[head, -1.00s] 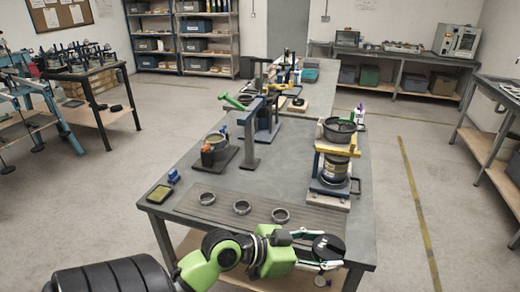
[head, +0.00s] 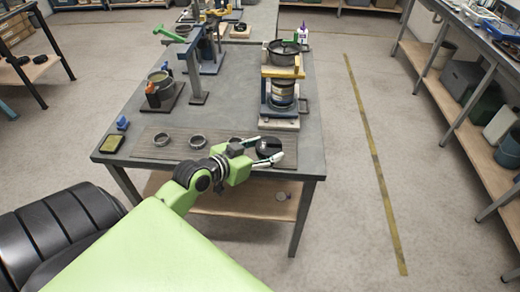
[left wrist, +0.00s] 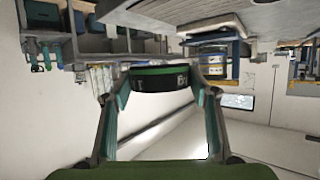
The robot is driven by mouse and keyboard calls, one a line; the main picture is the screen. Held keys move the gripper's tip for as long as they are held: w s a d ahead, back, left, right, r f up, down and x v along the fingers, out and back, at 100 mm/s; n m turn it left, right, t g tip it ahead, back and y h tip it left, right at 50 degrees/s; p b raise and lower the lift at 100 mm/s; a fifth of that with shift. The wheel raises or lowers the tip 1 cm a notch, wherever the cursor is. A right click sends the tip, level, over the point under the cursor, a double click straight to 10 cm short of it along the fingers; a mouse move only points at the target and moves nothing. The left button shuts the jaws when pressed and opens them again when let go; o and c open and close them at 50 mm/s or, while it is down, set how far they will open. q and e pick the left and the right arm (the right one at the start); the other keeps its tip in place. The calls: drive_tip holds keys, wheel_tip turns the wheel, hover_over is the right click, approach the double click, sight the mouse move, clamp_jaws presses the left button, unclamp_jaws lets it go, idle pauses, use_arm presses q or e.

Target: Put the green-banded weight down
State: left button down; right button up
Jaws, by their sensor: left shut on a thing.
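The green-banded weight (left wrist: 160,78) is a dark, squat cylinder with a green stripe and pale marks on its side. In the left wrist view it sits between the two fingers of my left gripper (left wrist: 160,92), which is shut on it. In the head view the weight (head: 269,146) shows as a dark round top at the tips of my left gripper (head: 266,151), over the front right part of the table (head: 225,105). I cannot tell its height above the tabletop. My right gripper is not in view.
Dark rings, left (head: 162,139) and middle (head: 197,141), lie on a ribbed mat (head: 146,149); a third is partly hidden by my gripper. A stand with a black pan (head: 283,52) rises behind the weight. A post with a green handle (head: 168,33) stands farther left.

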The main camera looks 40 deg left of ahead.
sight(263, 145)
use_arm(q)
drive_tip(key=w, duration=0.1)
drive_tip(key=w+a, duration=0.1)
drive_tip(key=w, duration=0.1)
drive_tip(key=shift+a+f, duration=0.25)
drive_tip(key=shift+f, duration=0.1)
drive_tip(key=w+f, duration=0.1)
drive_tip(key=w+a+f, duration=0.1)
drive_tip(key=f, duration=0.1)
drive_tip(key=w+a+f, duration=0.1)
drive_tip(key=f, duration=0.1)
drive_tip(key=shift+w, duration=0.4)
drive_tip(key=shift+w+a+f, duration=0.1)
drive_tip(key=shift+w+f, duration=0.3)
drive_tip(key=shift+f, duration=0.1)
wheel_tip(263, 145, down, 2)
drive_tip(key=shift+f, duration=0.7)
drive_tip(key=c, duration=0.9)
unclamp_jaws()
drive_tip(key=shift+s+f, duration=0.15)
drive_tip(key=shift+f, duration=0.1)
drive_tip(key=shift+o, duration=0.2)
